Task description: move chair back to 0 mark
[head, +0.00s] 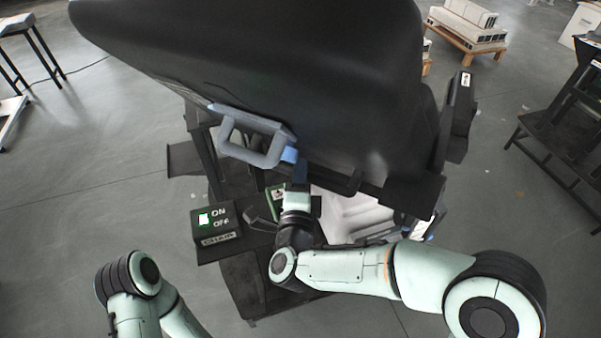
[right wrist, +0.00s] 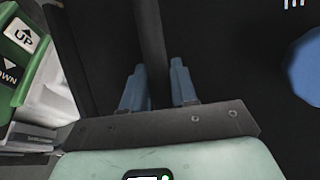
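The black chair (head: 300,80) fills the top middle of the head view, its large smooth shell tilted over the stand. A grey loop handle (head: 250,137) with blue parts is on its lower side. My right gripper (head: 290,157) is under the chair, close to the right end of this handle. In the right wrist view, its two blue fingers (right wrist: 159,88) stand apart on either side of a dark bar (right wrist: 150,35). Whether they press on the bar is unclear. No 0 mark can be read. My left gripper is outside the head view; only its arm shows at lower left.
A green UP/DOWN control (right wrist: 20,50) shows at the wrist view's left. A dark stepped stand (head: 560,135) is at right; a pallet (head: 465,38) is behind.

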